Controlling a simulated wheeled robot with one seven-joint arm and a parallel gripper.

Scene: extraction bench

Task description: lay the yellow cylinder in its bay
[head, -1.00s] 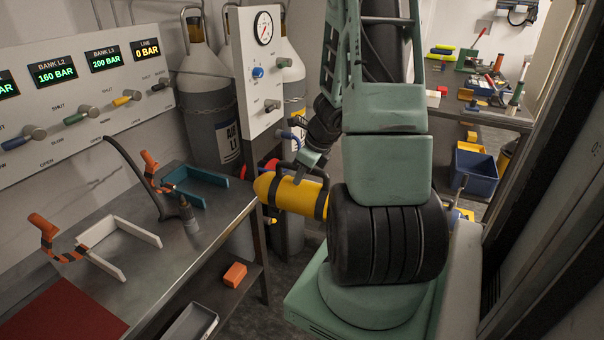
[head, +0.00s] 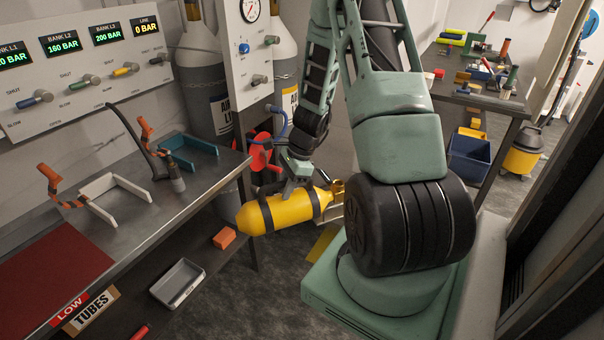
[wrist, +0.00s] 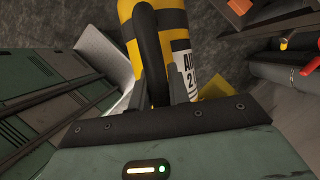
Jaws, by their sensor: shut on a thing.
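The yellow cylinder (head: 285,211) has dark bands and hangs roughly level to the right of the bench, clear of it. My gripper (head: 297,185) is above the cylinder and shut on it, at its dark handle. In the wrist view the cylinder (wrist: 158,25) lies between the fingers (wrist: 170,92), with part of a white label showing. The pictures do not show which bay belongs to the cylinder.
The steel bench (head: 150,225) has a dark red mat (head: 45,250) in front. A grey tray (head: 177,283) and an orange block (head: 224,238) are low under the bench.

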